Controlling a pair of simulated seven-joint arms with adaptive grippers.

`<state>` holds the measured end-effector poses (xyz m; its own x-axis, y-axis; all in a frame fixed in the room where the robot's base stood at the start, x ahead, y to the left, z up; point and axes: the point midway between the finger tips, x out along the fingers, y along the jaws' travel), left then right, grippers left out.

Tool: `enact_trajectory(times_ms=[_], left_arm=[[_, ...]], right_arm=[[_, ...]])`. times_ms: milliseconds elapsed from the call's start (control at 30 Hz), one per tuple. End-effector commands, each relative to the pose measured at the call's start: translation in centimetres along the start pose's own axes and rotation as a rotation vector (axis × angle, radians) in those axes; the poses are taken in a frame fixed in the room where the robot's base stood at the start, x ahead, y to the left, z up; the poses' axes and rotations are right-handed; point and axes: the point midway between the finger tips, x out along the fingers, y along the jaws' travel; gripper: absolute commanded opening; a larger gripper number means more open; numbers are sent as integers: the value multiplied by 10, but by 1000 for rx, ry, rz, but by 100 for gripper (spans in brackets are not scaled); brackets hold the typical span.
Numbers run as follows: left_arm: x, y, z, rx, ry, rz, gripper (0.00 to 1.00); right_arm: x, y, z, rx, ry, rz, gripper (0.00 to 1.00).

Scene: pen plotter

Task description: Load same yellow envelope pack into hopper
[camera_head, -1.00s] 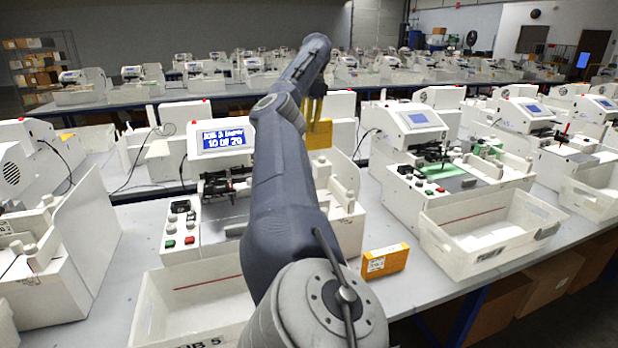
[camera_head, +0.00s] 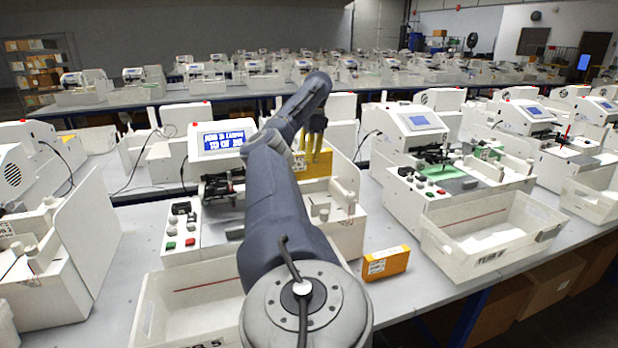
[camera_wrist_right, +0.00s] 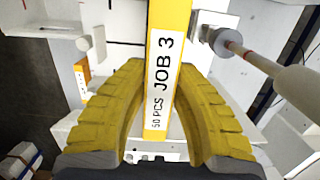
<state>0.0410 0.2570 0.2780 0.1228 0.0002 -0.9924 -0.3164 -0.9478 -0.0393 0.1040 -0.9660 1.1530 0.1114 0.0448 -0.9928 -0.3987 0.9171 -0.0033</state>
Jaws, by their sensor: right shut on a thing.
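My right gripper (camera_head: 314,146) is shut on a yellow envelope pack (camera_head: 318,165) and points down over the white plotter with the lit blue screen. In the right wrist view the yellow fingers (camera_wrist_right: 165,125) are on either side of the pack (camera_wrist_right: 176,30), whose white label reads "JOB 3" and "50 PCS". The pack is at the white-walled hopper area (camera_head: 347,205); my arm hides part of this, and I cannot tell whether it touches the bottom. A second yellow pack (camera_head: 386,262) lies on the table at the right of this plotter; my left gripper is not in view.
The lit screen (camera_head: 222,139) and a button panel (camera_head: 181,230) are left of my arm. A white tray (camera_head: 165,310) is in front, partly hidden. A neighbouring plotter (camera_head: 415,140) and its tray (camera_head: 440,250) stand to the right. A round rod (camera_wrist_right: 250,60) is close to the pack.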

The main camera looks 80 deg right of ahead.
Motion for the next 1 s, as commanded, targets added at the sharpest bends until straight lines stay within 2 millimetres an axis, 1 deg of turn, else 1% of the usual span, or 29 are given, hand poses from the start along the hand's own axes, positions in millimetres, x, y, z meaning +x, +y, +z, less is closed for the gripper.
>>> enact_trajectory(times_ms=[100,300,567,833,1000], left_arm=[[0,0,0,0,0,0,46],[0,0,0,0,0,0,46],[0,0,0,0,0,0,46],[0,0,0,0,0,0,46],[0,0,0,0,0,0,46]], right_arm=[[17,0,-2,0,2,2,0],[38,0,-4,-1,1,1,0],[49,0,-6,0,2,1,0],[76,0,-9,-1,1,1,0],[81,0,-10,0,0,0,0]])
